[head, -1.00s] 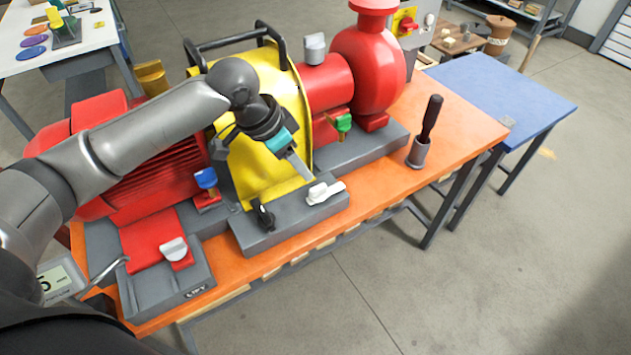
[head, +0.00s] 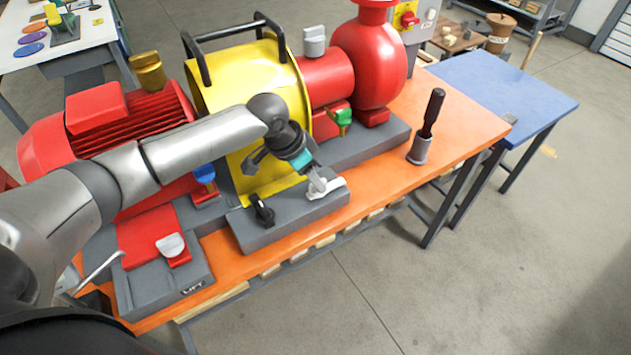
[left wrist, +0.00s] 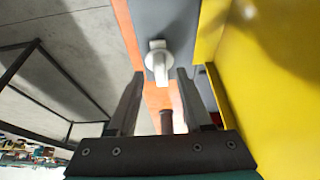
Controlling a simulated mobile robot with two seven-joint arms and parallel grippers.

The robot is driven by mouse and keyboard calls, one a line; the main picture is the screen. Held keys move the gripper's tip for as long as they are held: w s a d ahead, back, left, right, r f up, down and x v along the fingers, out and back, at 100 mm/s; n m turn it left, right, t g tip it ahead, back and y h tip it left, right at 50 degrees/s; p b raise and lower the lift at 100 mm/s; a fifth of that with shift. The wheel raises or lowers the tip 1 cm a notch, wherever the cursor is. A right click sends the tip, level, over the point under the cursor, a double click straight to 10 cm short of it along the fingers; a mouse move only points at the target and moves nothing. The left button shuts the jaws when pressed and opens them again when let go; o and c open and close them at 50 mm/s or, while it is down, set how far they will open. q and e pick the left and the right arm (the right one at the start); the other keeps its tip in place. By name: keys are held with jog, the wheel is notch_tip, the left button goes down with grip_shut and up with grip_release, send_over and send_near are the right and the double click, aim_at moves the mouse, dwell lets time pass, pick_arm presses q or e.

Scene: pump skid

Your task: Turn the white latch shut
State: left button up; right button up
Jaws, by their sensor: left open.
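The white latch (head: 334,187) sits on the grey block (head: 290,218) in front of the yellow housing. In the left wrist view the white latch (left wrist: 158,60) lies ahead of the fingertips, roughly midway between them. My left gripper (head: 318,187) is open right beside the latch, and its fingers hide part of it in the head view. In the left wrist view the two fingers of my left gripper (left wrist: 160,85) are apart with nothing held between them. I cannot tell whether a finger touches the latch. My right gripper is not in view.
A black knob (head: 262,209) stands on the same grey block, left of the latch. The yellow housing (head: 245,85) rises close behind. A green-handled valve (head: 343,119) and a cup with a black-handled tool (head: 421,148) stand farther right. Orange bench top (head: 385,185) is clear in front.

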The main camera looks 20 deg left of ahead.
pick_arm(q)
jog(key=shift+x, duration=0.9)
grip_shut()
dwell(0.9)
